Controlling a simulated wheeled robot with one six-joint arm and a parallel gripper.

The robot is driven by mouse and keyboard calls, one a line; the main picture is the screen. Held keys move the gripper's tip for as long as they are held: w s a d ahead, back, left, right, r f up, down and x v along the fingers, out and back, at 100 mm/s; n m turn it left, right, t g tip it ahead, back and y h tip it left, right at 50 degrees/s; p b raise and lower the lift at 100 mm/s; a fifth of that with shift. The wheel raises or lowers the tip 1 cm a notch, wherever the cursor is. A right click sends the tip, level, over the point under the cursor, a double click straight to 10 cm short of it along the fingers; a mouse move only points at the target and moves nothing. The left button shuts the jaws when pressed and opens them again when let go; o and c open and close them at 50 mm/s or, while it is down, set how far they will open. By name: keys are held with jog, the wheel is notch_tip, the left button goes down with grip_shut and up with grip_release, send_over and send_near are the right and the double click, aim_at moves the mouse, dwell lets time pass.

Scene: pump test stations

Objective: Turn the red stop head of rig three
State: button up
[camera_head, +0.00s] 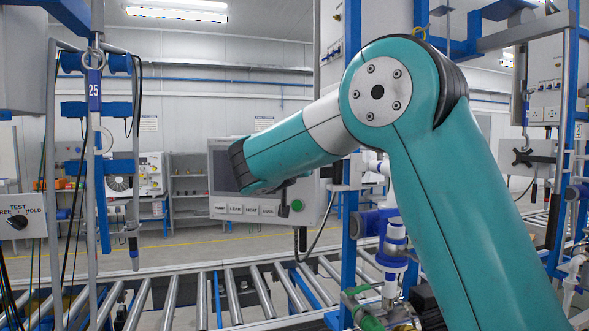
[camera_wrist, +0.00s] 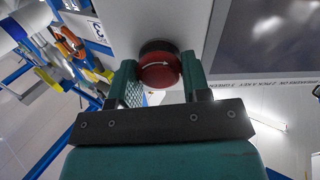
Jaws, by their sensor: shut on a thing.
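The red stop head (camera_wrist: 159,72) is a round red knob with a white curved arrow, on a dark collar against a pale panel face (camera_wrist: 180,25). In the wrist view, my gripper (camera_wrist: 160,78) is shut on it, with one green finger on each side. In the head view, my teal arm reaches to a grey control box (camera_head: 222,208) with a screen. The red head and my fingers cannot be made out there, as the arm covers part of the box.
The box has a green button (camera_head: 297,205) and a row of labels. A roller conveyor (camera_head: 230,295) runs below. A frame with a blue 25 sign (camera_head: 94,89) stands at left. Blue posts and piping are close on the right. Shelves (camera_head: 190,190) stand farther back.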

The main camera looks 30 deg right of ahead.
jog(key=m+b, duration=0.1)
jog(key=b, duration=0.2)
jog(key=m+b, duration=0.1)
jog(key=b, duration=0.2)
jog(key=shift+f+m, duration=0.4)
jog(key=m+b, duration=0.1)
jog(key=b, duration=0.1)
jog(key=m+b, duration=0.2)
jog(key=shift+r+b, duration=0.25)
jog(key=shift+b, duration=0.15)
jog(key=shift+m+b, duration=0.3)
jog(key=shift+b, duration=0.05)
jog(key=shift+r, duration=0.15)
jog(key=o, duration=0.9)
jog(key=shift+s, duration=0.1)
